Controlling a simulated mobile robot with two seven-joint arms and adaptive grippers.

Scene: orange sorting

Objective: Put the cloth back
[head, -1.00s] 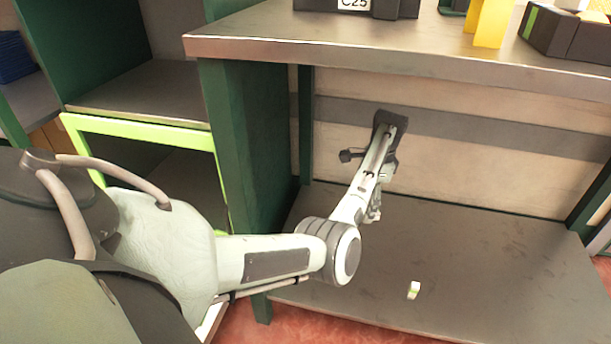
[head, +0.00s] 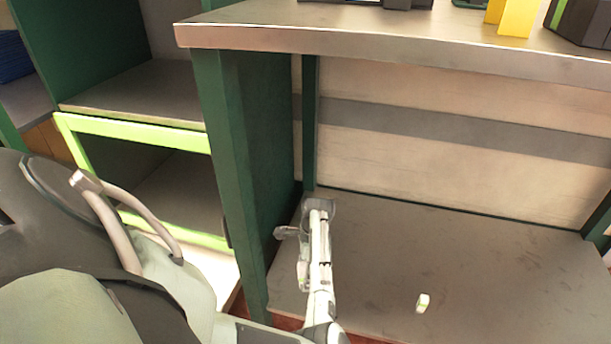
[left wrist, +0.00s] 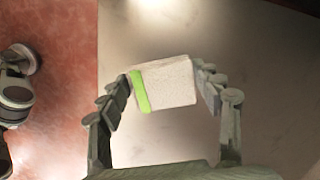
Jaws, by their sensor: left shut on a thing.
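A white, block-like folded cloth (left wrist: 172,84) with a green stripe along its left side sits between the fingers of my left gripper (left wrist: 163,84) in the left wrist view. The fingers press it from both sides. In the head view my left gripper (head: 318,206) is low, over the left part of the bench's lower shelf (head: 500,270); the cloth in it cannot be made out there. My right gripper is not in view.
A small white and green piece (head: 422,303) lies on the lower shelf, right of my left arm. A green side panel (head: 235,150) stands close left of the gripper. The worktop (head: 390,40) is above, with dark boxes and a yellow object. The right part of the shelf is clear.

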